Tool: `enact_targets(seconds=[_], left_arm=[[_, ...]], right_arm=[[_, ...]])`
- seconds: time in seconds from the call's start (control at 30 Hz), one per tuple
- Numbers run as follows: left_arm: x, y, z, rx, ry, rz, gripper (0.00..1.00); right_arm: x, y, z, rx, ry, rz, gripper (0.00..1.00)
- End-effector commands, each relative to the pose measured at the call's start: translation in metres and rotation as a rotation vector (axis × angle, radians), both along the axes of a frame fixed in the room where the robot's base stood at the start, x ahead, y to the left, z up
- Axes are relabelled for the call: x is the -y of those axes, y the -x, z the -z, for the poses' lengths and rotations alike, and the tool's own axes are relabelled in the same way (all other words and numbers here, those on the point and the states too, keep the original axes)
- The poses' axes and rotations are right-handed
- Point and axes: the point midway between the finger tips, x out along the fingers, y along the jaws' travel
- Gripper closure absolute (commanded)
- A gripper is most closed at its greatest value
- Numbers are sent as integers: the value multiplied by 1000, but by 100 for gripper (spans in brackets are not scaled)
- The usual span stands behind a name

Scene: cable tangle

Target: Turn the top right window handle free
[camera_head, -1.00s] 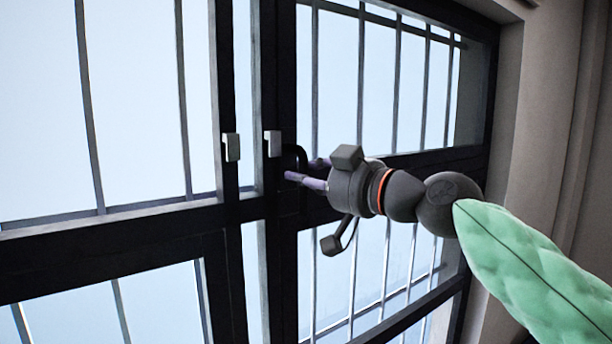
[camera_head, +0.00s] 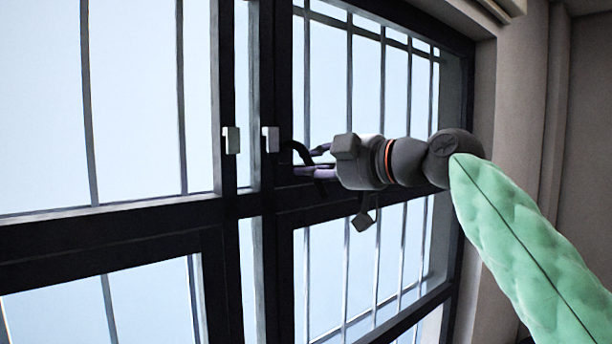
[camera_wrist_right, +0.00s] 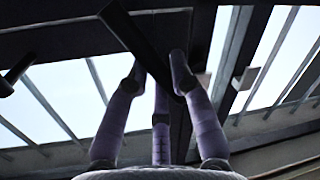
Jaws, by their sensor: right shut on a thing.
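The dark window handle (camera_head: 298,148) is on the dark upright frame bar, just right of the two white blocks. It arches out from the bar and is partly hidden by purple fingers. My right gripper (camera_head: 308,164) comes in from the right, its purple fingers closed around the handle. In the right wrist view the handle shows as a dark flat bar (camera_wrist_right: 134,38) slanting between the fingertips of the right gripper (camera_wrist_right: 160,75). My left gripper is not in view.
White blocks (camera_head: 271,139) and (camera_head: 231,140) sit on the upright frame bars. Thin upright bars (camera_head: 382,90) stand behind the panes. A beige wall (camera_head: 510,130) borders the window at the right.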

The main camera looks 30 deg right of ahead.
Motion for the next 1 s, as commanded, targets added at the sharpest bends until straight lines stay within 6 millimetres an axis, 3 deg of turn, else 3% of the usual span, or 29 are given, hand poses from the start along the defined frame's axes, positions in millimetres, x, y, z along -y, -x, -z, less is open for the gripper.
enact_targets(seconds=[1.0], left_arm=[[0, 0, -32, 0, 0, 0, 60]], right_arm=[[14, -2, -35, 71, 899, -1, 100]])
